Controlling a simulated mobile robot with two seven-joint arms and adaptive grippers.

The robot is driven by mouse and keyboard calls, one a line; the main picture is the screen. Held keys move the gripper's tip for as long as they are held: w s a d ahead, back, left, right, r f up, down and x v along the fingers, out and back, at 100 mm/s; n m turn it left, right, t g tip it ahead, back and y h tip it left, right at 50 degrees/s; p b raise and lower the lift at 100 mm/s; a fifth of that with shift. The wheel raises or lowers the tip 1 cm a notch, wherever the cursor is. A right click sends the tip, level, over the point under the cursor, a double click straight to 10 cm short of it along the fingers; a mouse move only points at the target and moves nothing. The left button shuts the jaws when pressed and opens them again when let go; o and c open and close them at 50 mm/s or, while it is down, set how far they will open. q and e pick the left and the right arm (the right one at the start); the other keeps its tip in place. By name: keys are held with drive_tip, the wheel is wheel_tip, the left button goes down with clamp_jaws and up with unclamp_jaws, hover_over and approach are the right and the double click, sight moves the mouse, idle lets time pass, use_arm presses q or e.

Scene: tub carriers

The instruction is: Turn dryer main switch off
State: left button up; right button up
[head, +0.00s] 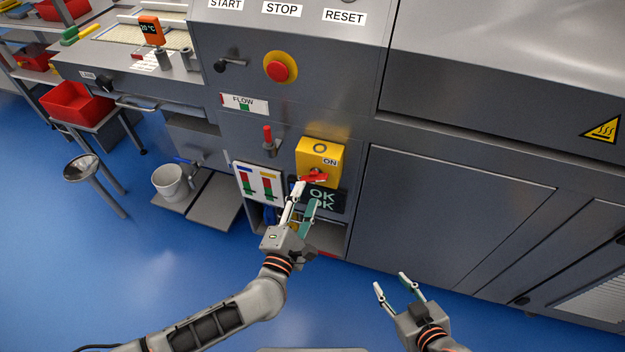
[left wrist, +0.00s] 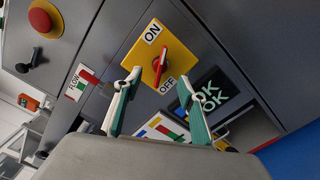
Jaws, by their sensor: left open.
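The dryer main switch is a yellow box (head: 321,152) on the grey machine front, with a red handle (head: 314,178). In the wrist view the handle shows between the fingertips (left wrist: 159,80); contact cannot be told. My right gripper (head: 391,281) is open and empty, low and right.
A red emergency button (head: 281,67) sits above the switch and a red-tipped lever (head: 268,139) to its left. An OK display (head: 322,199) is right below. The grey door panel (head: 445,215) to the right is bare.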

sight(313, 181)
use_arm(q)
drive_tip(key=x, duration=0.6)
drive_tip(key=shift+w+d, duration=0.15)
drive_tip(key=shift+w, duration=0.1)
drive_tip(key=c, duration=1.1)
